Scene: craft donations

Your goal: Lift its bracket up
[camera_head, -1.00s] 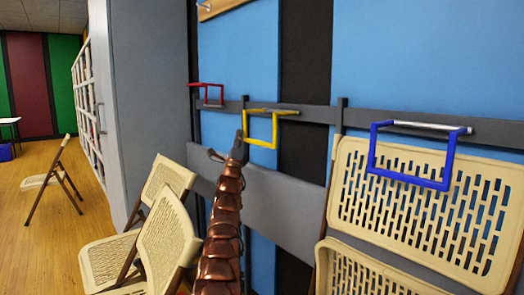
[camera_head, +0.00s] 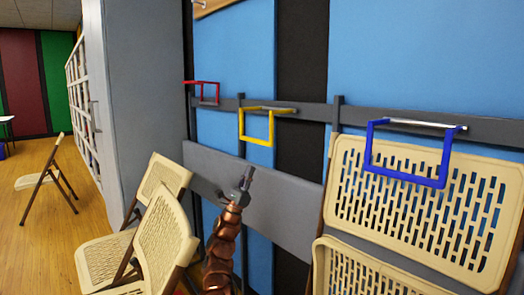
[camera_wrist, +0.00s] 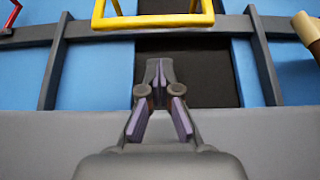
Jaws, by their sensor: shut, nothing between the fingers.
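A yellow bracket (camera_head: 257,141), an open square frame, hangs from the dark wall rail. In the wrist view, its lower bar (camera_wrist: 152,21) runs across the top. A red bracket (camera_head: 218,92) hangs to its left and a larger blue bracket (camera_head: 405,178) to its right. My gripper (camera_head: 249,171) is below the yellow bracket, apart from it, in front of the grey panel. In the wrist view, my gripper (camera_wrist: 160,66) points up toward the yellow bracket with its fingertips together and nothing between them.
A dark rail (camera_head: 320,111) crosses the blue wall panels. Beige folding chairs stand at lower left, and another chair (camera_head: 420,210) stands at right behind the blue bracket. A grey cabinet (camera_head: 140,90) is at left. The space between my gripper and the yellow bracket looks clear.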

